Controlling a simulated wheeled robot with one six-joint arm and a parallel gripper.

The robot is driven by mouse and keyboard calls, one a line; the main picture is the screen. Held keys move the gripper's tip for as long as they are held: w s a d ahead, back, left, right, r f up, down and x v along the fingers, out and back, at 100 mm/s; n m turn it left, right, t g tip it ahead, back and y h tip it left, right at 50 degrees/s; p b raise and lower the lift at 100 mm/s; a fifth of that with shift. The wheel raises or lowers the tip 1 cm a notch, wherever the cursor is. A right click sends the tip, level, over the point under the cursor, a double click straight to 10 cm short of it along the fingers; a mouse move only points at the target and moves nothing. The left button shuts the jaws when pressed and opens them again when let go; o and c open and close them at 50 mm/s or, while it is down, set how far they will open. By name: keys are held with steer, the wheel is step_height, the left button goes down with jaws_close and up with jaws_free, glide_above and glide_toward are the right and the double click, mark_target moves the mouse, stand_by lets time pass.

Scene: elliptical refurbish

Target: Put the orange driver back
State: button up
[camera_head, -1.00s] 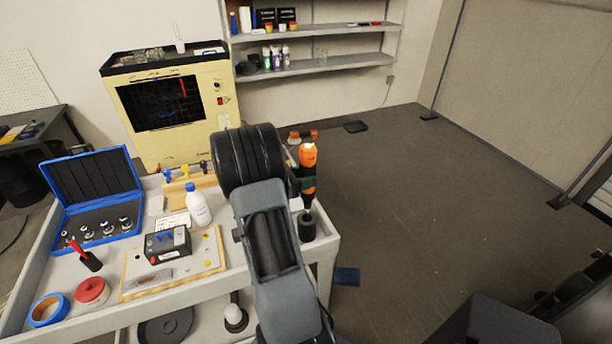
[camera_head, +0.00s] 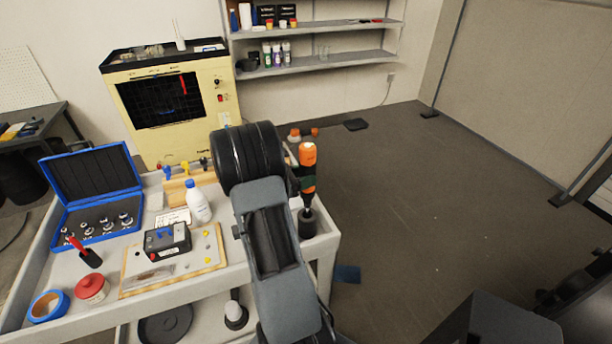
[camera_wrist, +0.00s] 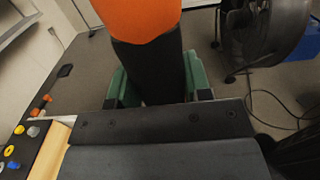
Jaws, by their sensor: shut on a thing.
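The orange driver (camera_head: 308,165) is upright at the right end of the cart, its orange end up and its dark lower part down. My gripper (camera_head: 306,185) is shut on the driver's dark middle. The wrist view shows the green fingers of my gripper (camera_wrist: 155,88) on both sides of the driver (camera_wrist: 146,62). A small dark round holder (camera_head: 307,225) stands on the cart right below the driver. The driver's tip is at the holder's top; I cannot tell how deep it sits. My arm hides part of the cart to the left.
On the cart (camera_head: 235,262) are a white bottle (camera_head: 198,202), a dark box (camera_head: 167,241) on a board, a blue case (camera_head: 95,190), blue tape (camera_head: 48,307) and a red-lidded jar (camera_head: 92,289). Open floor lies to the right.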

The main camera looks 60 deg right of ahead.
mark_target(305, 198)
steer(key=shift+f, duration=0.15)
steer(key=shift+f+b, duration=1.75)
steer(key=shift+f, duration=0.6)
steer(key=shift+f, duration=0.25)
steer(key=shift+f+b, duration=1)
steer(key=shift+f, duration=0.25)
steer(key=shift+f, duration=0.2)
steer(key=shift+f+b, duration=0.3)
steer(key=o, duration=1.4)
steer(key=shift+c, duration=0.2)
